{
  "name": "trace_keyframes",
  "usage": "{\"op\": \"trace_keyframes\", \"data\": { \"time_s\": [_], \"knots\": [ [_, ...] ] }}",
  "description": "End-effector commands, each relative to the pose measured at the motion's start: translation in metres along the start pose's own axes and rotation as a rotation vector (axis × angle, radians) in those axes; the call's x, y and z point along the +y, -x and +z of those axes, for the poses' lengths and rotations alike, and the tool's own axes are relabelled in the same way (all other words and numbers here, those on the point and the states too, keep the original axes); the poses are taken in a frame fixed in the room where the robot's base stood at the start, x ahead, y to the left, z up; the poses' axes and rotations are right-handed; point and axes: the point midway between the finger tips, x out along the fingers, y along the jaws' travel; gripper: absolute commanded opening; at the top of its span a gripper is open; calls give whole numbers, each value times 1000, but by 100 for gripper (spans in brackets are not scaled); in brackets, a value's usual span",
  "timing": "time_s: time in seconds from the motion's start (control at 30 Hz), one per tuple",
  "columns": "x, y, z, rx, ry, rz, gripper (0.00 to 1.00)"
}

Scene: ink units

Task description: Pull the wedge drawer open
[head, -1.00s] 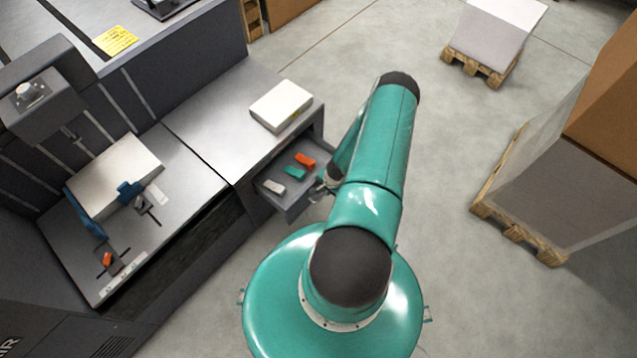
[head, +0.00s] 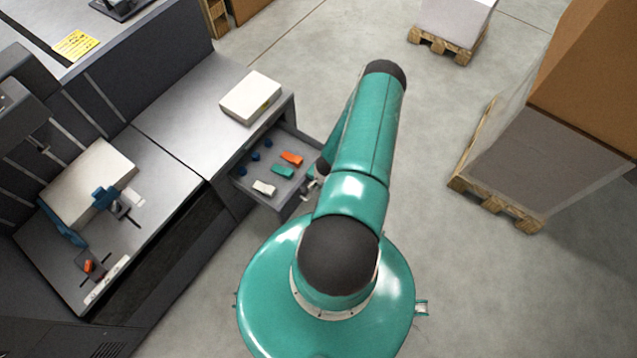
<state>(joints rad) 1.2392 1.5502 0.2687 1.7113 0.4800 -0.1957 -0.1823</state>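The wedge drawer (head: 262,168) stands open, pulled out to the right from under the grey side table. In it lie an orange wedge (head: 291,158), a teal wedge (head: 283,171), a white wedge (head: 264,187) and several small dark blue round pieces (head: 254,156). My gripper (head: 311,186) is at the drawer's front, largely hidden behind my teal arm. Only a light metallic bit of it shows there, so I cannot see its fingers or whether they hold the drawer's handle.
A white paper stack (head: 250,97) lies on the side table (head: 190,115) above the drawer. The press bed (head: 150,205) is at the left. Pallets with loads (head: 490,205) stand at the right. The concrete floor between is clear.

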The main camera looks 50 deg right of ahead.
Motion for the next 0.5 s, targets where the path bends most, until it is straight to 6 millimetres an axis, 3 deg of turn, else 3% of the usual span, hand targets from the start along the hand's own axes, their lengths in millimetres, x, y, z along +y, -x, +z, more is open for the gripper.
{"op": "trace_keyframes", "data": {
  "time_s": [0.03,0.1,0.5],
  "knots": [
    [-1,0,-1,2,0,-1,18],
    [0,0,-1,1,0,-1,32],
    [2,6,-1,1,1,-1,33]
  ]
}}
